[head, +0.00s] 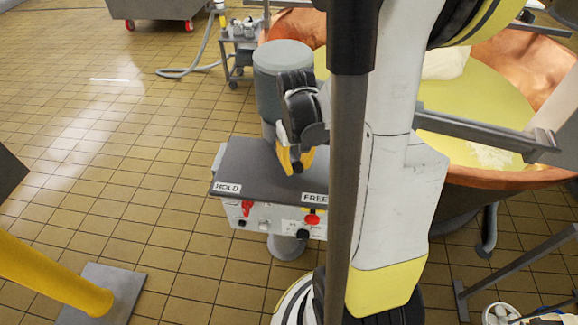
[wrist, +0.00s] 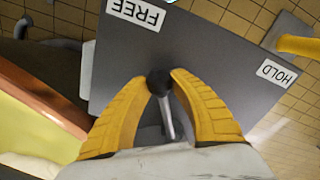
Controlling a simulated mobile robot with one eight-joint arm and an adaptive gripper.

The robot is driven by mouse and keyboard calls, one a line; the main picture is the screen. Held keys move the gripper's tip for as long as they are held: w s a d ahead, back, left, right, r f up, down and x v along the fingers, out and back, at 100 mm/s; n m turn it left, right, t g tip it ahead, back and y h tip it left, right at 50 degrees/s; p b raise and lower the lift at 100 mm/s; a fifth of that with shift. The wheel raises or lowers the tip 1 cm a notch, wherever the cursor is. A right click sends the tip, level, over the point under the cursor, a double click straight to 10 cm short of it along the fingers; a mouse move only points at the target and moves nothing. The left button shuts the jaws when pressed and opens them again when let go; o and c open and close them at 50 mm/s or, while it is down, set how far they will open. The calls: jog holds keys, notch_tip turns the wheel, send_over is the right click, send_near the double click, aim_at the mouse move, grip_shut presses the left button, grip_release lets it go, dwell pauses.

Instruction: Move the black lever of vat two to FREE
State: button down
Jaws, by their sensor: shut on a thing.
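The black lever (wrist: 159,84) has a round black knob on a bare metal rod. In the wrist view its knob sits between the tips of my yellow fingers. My gripper (head: 295,163) is shut on it, above the grey top of the control box (head: 246,164). The FREE label (head: 315,198) is at the box's right front edge, partly hidden by my arm, and the HOLD label (head: 228,187) is at its left front. In the wrist view the FREE label (wrist: 135,12) is upper left and the HOLD label (wrist: 276,72) is at right. The lever is on the FREE side.
A copper vat (head: 470,170) with yellow liquid stands right of the box. The box front carries a red button (head: 312,219) and a red switch (head: 247,208). A grey cylinder (head: 281,80) rises behind the box. The tiled floor at left is mostly open.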

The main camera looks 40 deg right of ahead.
aim_at(299, 162)
jog(key=shift+s+d+n, duration=0.1)
jog(key=shift+d+n, duration=0.3)
jog(key=shift+n, duration=0.1)
jog(key=c, duration=1.1)
grip_release()
jog(key=shift+d, duration=0.1)
jog(key=shift+r, duration=0.15)
notch_tip(299, 162, up, 12)
jog(key=shift+a, duration=0.2)
